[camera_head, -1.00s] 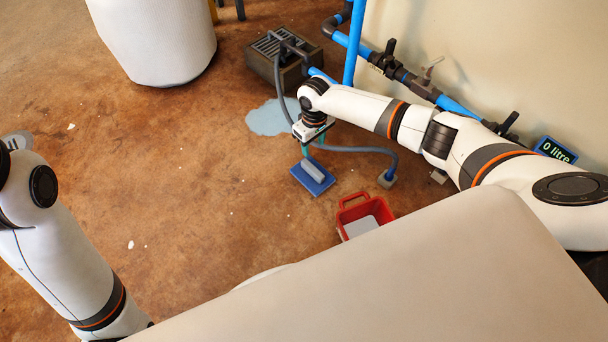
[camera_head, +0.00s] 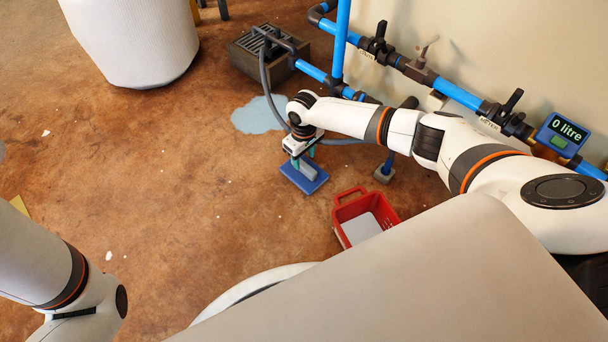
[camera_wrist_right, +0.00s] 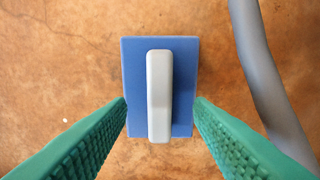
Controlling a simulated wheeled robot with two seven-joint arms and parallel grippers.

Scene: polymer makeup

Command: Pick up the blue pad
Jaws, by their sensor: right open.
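The blue pad (camera_head: 304,180) lies on the brown floor with a grey bar-shaped handle on top. In the right wrist view the blue pad (camera_wrist_right: 131,88) shows with its grey handle (camera_wrist_right: 160,95) upright in the picture. My right gripper (camera_head: 304,156) is just above the pad. Its green fingers are open, one on each side of the handle, with clear gaps to it; the gripper (camera_wrist_right: 160,105) holds nothing. Whether the fingertips touch the pad, I cannot tell. My left arm shows at the lower left, but its gripper is out of view.
A red basket (camera_head: 352,208) stands right of the pad. A pale blue puddle (camera_head: 258,115) lies behind it. A grey hose (camera_wrist_right: 265,70) runs close on the right. A drain box (camera_head: 262,55), blue pipes (camera_head: 460,95) and a "0 litre" display (camera_head: 562,135) are along the wall.

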